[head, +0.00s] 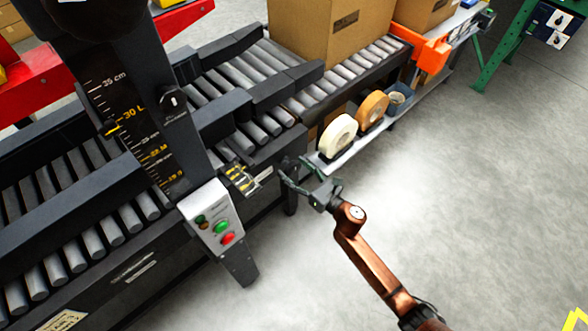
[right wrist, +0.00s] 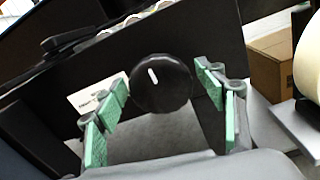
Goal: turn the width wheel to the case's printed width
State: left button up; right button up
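The width wheel (right wrist: 162,83) is a round black knob with a white mark. In the right wrist view it sits on a dark panel, between and beyond the green-padded fingers of my right gripper (right wrist: 165,105). The fingers are spread, with gaps to the wheel on both sides. In the head view my right gripper (head: 301,180) is at the conveyor's side, and the dark wheel is hard to make out there. The cardboard case (head: 325,28) stands on the rollers at the back; its printing is too small to read. A yellow-marked scale (head: 240,179) lies beside the rollers. My left gripper is out of view.
A black post (head: 125,110) carries a centimetre scale and another black knob (head: 174,102). A button box (head: 212,219) stands in front of it. The floor (head: 480,200) at right is clear.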

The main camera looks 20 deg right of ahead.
jog(key=c, duration=1)
jog(key=shift+o, duration=0.2)
jog(key=shift+m, duration=0.3)
